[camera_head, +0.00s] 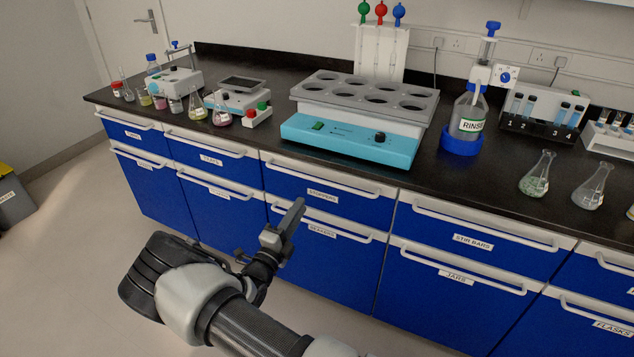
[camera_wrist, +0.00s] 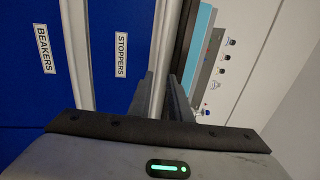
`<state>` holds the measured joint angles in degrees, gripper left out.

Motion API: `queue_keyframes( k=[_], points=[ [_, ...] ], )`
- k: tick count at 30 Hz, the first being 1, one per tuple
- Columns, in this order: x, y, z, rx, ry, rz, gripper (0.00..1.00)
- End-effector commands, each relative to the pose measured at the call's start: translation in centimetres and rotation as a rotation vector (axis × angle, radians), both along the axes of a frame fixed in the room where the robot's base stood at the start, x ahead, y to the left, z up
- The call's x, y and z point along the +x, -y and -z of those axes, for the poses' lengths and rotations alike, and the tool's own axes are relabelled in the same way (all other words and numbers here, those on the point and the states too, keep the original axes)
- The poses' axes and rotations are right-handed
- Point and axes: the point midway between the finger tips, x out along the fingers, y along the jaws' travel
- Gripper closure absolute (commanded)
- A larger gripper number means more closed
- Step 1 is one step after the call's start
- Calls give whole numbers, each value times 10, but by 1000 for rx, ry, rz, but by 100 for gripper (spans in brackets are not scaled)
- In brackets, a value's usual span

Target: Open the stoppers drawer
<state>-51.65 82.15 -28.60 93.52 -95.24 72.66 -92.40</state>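The stoppers drawer (camera_head: 345,205) is shut, a blue front in the upper row below the teal device. Its pale bar handle (camera_head: 325,176) runs along its top edge. In the wrist view the stoppers drawer (camera_wrist: 122,25) carries a "STOPPERS" label, and its handle (camera_wrist: 165,40) runs upright in the picture. My gripper (camera_head: 297,207) is in front of this drawer, with its tips below the handle in the head view. In the wrist view my gripper (camera_wrist: 160,88) is open, its fingers on either side of the handle's line. I cannot tell whether the tips reach around the bar.
The beakers cupboard (camera_head: 320,265) is directly below, with its own handle (camera_head: 325,220). The stir bars drawer (camera_head: 480,245) is to the right. The black worktop (camera_head: 420,180) overhangs the drawers and bears a teal-fronted rack device (camera_head: 350,140) and glassware.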

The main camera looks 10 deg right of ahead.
Motion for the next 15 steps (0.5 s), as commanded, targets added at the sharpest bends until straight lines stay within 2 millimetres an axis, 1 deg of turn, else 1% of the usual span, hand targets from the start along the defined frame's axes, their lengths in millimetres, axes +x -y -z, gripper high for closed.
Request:
queue_keyframes(
  k=[1, 9, 15],
  points=[
    [9, 8, -1, 1, 2, 4, 82],
    [56, 43, -12, 2, 2, 4, 82],
    [83, 62, -19, 4, 1, 3, 82]
  ],
)
